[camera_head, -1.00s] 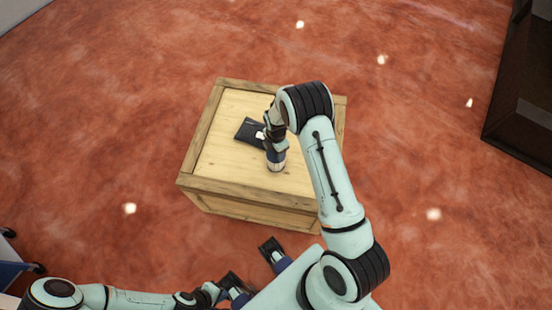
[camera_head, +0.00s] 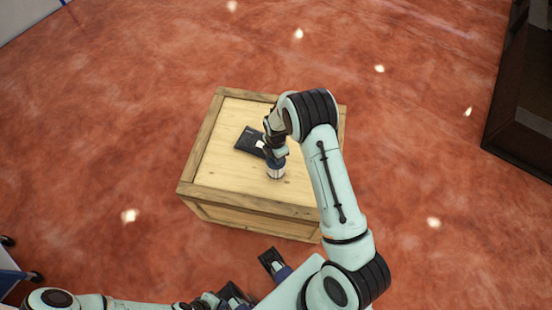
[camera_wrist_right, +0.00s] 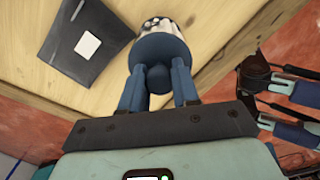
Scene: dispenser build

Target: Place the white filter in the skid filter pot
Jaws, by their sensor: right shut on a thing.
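My left gripper (camera_head: 254,278) is empty and open at the bottom of the head view, in front of the crate. It also shows at the right of the right wrist view (camera_wrist_right: 290,98). I cannot make out a skid filter pot.
The wooden crate (camera_head: 210,165) stands on the reddish floor. A flat black item with a white label (camera_head: 250,141) lies on it, left of the held piece; it shows in the right wrist view (camera_wrist_right: 70,55). A dark structure (camera_head: 520,125) stands far right. Floor around the crate is clear.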

